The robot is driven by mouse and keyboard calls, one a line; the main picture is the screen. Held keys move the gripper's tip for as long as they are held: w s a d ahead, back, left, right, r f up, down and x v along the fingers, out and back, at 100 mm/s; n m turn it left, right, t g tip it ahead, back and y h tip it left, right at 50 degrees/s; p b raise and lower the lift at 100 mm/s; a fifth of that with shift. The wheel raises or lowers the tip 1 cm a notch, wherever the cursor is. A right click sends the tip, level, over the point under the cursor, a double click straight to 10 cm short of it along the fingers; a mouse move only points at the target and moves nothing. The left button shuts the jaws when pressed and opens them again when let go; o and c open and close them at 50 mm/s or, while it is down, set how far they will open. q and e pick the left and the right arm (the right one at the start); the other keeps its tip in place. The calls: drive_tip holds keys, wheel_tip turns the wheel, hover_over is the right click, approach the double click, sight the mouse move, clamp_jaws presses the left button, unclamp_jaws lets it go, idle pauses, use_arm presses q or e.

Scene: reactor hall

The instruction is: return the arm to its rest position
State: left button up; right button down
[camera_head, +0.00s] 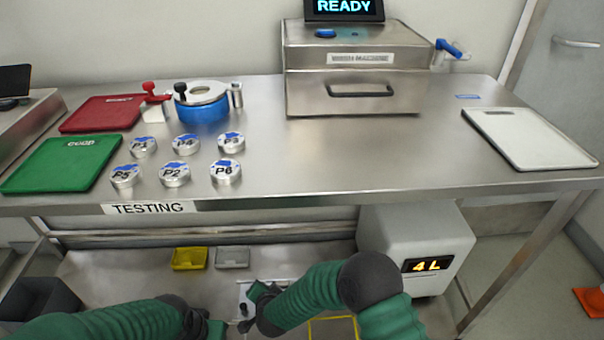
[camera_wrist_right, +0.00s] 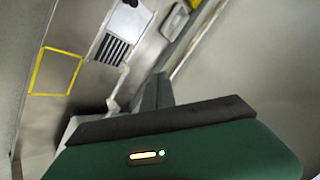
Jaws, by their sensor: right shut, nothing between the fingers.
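My right arm (camera_head: 310,298), green with dark joints, is bent low in front of the table. Its hand end (camera_head: 258,292) is below the tabletop, over the lower area. In the right wrist view my right gripper (camera_wrist_right: 155,92) has its dark fingers together, with nothing held. My left arm (camera_head: 95,322) comes in low from the left. Its green hand part (camera_head: 215,330) is at the bottom edge of the head view, and its fingertips cannot be made out. Both arms are clear of the tabletop.
The steel table (camera_head: 400,150) holds a wash machine (camera_head: 350,75), several labelled round pucks (camera_head: 175,172), green (camera_head: 60,165) and red (camera_head: 100,113) trays, a blue round device (camera_head: 202,106) and a white tray (camera_head: 530,138). Below are a white "4 L" unit (camera_head: 405,235) and a yellow bin (camera_head: 189,258).

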drive_tip(key=d+r+n+g, duration=0.1)
drive_tip(key=d+r+n, duration=0.3)
drive_tip(key=d+r, duration=0.4)
drive_tip(key=s+d+r+n+g+h, duration=0.15)
drive_tip(key=s+d+r, duration=0.25)
drive_tip(key=s+d, duration=0.65)
drive_tip(key=s+d+r+n+g+h, duration=0.1)
drive_tip(key=s+d+r+n+g, duration=0.2)
drive_tip(key=s+d, duration=0.8)
wheel_tip(320, 180, up, 34)
drive_tip(key=d+m+p, duration=0.1)
drive_tip(key=p, duration=3.2)
drive_tip(key=shift+w+d+r+p, duration=0.15)
drive_tip(key=shift+w+r+p, duration=0.1)
drive_tip(key=shift+w+p, duration=0.05)
drive_tip(key=shift+s+d+m+g, duration=0.1)
drive_tip(key=shift+m+g, duration=0.15)
